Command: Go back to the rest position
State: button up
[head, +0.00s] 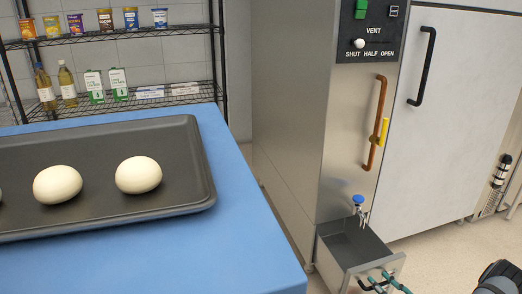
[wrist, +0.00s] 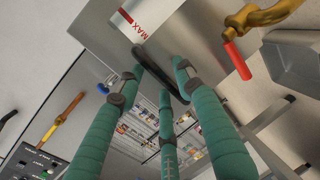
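My gripper (head: 380,280) has several teal fingers and is at the front of a pulled-out steel drawer (head: 350,243) low on the steel cabinet. In the wrist view, the fingers of my gripper (wrist: 160,75) are spread apart. The drawer's dark bar handle (wrist: 160,75) lies between or just beyond the fingertips. Whether any finger touches the handle is unclear. The steel drawer front (wrist: 195,35) carries a red MAX mark. The rest position itself is not marked in either view.
A blue-handled tap (head: 359,203) stands above the drawer. A copper handle (head: 376,125) with a yellow piece is on the cabinet door. At left, a blue table (head: 245,230) bears a dark tray (head: 203,180) with pale dough balls. A wire rack (head: 215,60) stands behind. Floor shows at right.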

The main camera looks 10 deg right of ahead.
jog(key=shift+a+r+p, duration=0.1)
jog(key=shift+a+p, duration=0.1)
jog(key=shift+p, duration=0.15)
jog(key=d+v, duration=0.1)
jog(key=v, duration=1.2)
jog(key=x, duration=1.2)
jog(key=shift+w+a, duration=0.1)
jog(key=shift+a, duration=0.3)
jog(key=shift+w+d+f, duration=0.1)
jog(key=shift+w+f, duration=0.2)
jog(key=shift+w+b, duration=0.35)
jog(key=shift+w, duration=0.15)
jog(key=shift+r, duration=0.1)
